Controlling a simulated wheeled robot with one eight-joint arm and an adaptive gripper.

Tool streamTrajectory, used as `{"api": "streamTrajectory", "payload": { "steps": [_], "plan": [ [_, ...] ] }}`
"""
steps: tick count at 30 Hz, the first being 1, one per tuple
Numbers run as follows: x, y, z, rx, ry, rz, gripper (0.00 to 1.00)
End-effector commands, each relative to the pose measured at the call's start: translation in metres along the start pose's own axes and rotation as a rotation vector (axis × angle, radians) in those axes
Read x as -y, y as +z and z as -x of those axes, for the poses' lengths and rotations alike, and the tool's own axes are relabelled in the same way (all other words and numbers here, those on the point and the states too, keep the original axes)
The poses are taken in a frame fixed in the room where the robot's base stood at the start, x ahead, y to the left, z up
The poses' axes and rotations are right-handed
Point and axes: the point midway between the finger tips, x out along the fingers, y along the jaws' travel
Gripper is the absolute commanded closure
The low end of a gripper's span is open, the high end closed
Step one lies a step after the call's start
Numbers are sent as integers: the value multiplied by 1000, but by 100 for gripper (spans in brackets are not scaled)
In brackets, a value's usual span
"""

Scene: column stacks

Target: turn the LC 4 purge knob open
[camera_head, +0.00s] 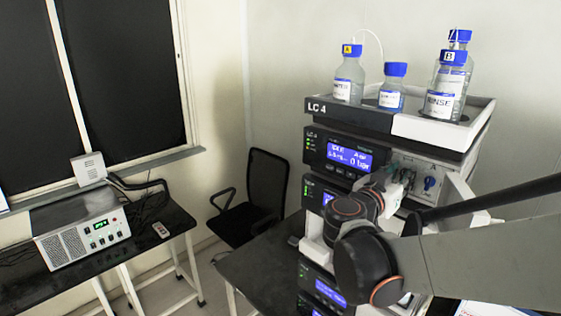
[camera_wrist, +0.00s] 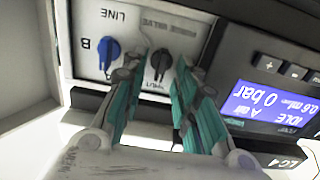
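The LC 4 stack (camera_head: 318,107) stands at the right in the head view. In the wrist view its panel appears rotated. The dark purge valve knob (camera_wrist: 160,60) sits on the light panel beside the blue line knob (camera_wrist: 108,53), which also shows in the head view (camera_head: 430,183). My gripper (camera_wrist: 162,72) is open, with its teal fingers on either side of the purge knob in the picture. I cannot tell whether the fingertips reach around the knob or stop short of it. In the head view my gripper (camera_head: 402,177) is at the panel, and my arm hides the purge knob.
The display (camera_wrist: 262,105) reads IDLE and 0 bar. Blue-capped bottles (camera_head: 349,78) stand in the top tray (camera_head: 440,131). More modules (camera_head: 322,287) lie below, partly behind my arm. A chair (camera_head: 262,190) and a side bench with a power unit (camera_head: 85,240) are at the left.

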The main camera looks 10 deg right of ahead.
Motion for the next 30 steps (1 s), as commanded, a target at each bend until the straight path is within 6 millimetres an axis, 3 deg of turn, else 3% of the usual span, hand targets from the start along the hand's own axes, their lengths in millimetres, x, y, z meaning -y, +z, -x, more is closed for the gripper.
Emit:
{"api": "streamTrajectory", "payload": {
  "steps": [8,12,30],
  "plan": [
    [1,0,-2,0,-1,0,72],
    [1,0,-2,0,0,0,100],
    [2,1,-2,0,-2,100,100]
  ]
}}
